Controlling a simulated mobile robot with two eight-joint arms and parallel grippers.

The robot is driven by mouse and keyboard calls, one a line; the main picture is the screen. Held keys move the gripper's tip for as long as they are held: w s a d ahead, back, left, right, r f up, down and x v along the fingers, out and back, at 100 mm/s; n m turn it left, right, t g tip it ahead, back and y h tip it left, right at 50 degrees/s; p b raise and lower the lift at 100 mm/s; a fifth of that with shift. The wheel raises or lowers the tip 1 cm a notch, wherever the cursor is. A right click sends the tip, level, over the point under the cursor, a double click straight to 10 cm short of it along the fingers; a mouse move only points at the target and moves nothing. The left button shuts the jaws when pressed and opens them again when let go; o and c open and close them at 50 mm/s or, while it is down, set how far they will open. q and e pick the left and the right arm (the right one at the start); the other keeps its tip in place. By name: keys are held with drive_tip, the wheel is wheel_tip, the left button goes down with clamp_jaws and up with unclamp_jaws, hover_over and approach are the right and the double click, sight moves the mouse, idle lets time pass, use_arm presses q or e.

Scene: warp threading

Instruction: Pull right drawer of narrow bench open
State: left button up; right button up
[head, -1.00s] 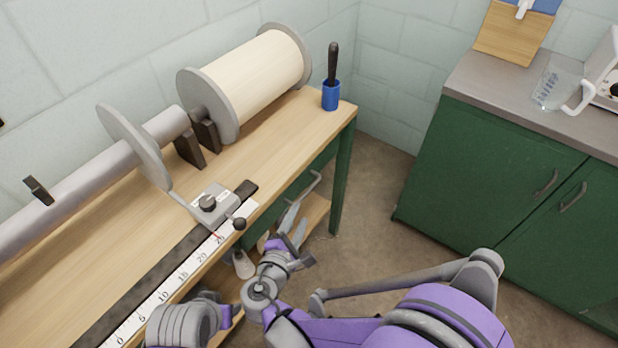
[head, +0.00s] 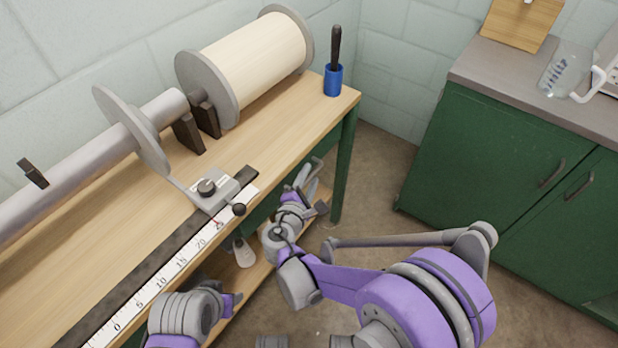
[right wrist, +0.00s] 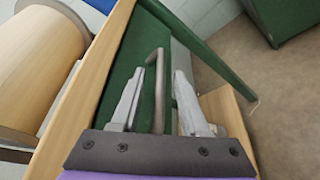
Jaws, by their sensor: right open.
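The narrow bench (head: 225,165) has a wooden top and green legs. Its right drawer has a green front (right wrist: 122,72) under the top edge, with a grey bar handle (right wrist: 158,75). The drawer looks shut. My right gripper (head: 312,172) is at the drawer front below the bench's right end. In the right wrist view my right gripper (right wrist: 160,85) is open, with the handle between its two fingers; I cannot tell whether either finger touches it. Part of my left arm shows at the bottom of the head view, but its fingers do not.
A large warp roll (head: 250,65), a blue cup (head: 333,82) and a ruler strip (head: 160,285) are on the bench top. A wooden lower shelf (head: 258,270) holds a white bottle (head: 243,253). A green cabinet (head: 480,165) stands right, with open floor between.

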clamp_jaws()
idle(1.4)
